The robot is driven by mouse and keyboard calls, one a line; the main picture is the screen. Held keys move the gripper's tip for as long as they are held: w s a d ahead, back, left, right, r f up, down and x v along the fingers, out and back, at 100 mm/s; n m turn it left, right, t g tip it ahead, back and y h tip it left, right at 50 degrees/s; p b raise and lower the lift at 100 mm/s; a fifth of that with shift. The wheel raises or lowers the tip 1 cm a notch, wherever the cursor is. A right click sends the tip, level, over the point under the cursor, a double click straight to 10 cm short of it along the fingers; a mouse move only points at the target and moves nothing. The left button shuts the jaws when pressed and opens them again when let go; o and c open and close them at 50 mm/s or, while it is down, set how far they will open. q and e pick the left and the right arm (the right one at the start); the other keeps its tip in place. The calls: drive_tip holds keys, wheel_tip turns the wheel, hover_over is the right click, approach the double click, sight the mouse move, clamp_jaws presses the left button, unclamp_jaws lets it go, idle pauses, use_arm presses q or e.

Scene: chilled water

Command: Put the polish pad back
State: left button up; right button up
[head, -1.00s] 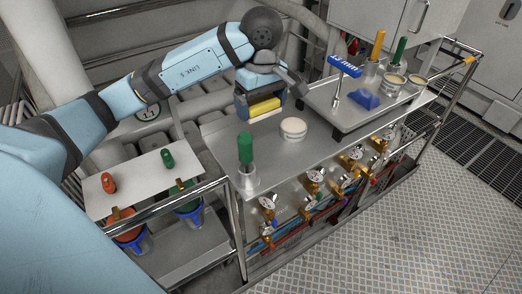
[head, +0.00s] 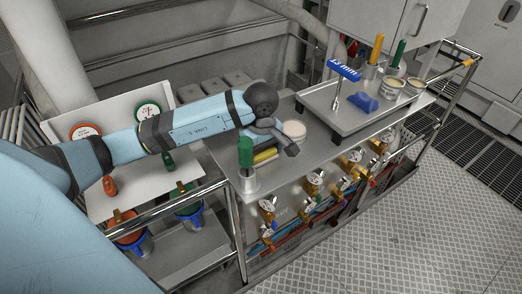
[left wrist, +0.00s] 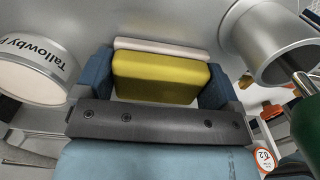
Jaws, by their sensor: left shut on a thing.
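The polish pad (head: 265,156) is a yellow block with a pale layer on one side. My left gripper (left wrist: 160,82) is shut on it, with a blue finger at each end of the yellow block in the left wrist view. In the head view the pad is low over the near left part of the steel bench top (head: 310,155), between a metal cup (head: 248,182) holding a green-handled tool (head: 245,152) and a round pale tub (head: 294,129). My arm hides part of it, and I cannot tell whether it touches the bench. My right gripper is not in view.
The lettered tub (left wrist: 32,62) is close on the left and the metal cup (left wrist: 270,42) close on the right in the left wrist view. A raised tray (head: 345,122) with a blue-headed tool (head: 344,69) and a blue block (head: 363,102) stands farther right. Brass valves (head: 314,180) line the bench front.

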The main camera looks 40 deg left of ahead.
use_arm(q)
drive_tip(key=shift+f, duration=0.1)
drive_tip(key=shift+f+b, duration=0.1)
drive_tip(key=shift+b, duration=0.2)
drive_tip(key=o, duration=0.7)
drive_tip(key=shift+r+p, duration=0.25)
drive_tip(key=shift+p, duration=0.05)
drive_tip(key=shift+r, duration=0.25)
wheel_tip(320, 180, up, 12)
drive_tip(key=b, duration=0.1)
drive_tip(key=shift+f, duration=0.25)
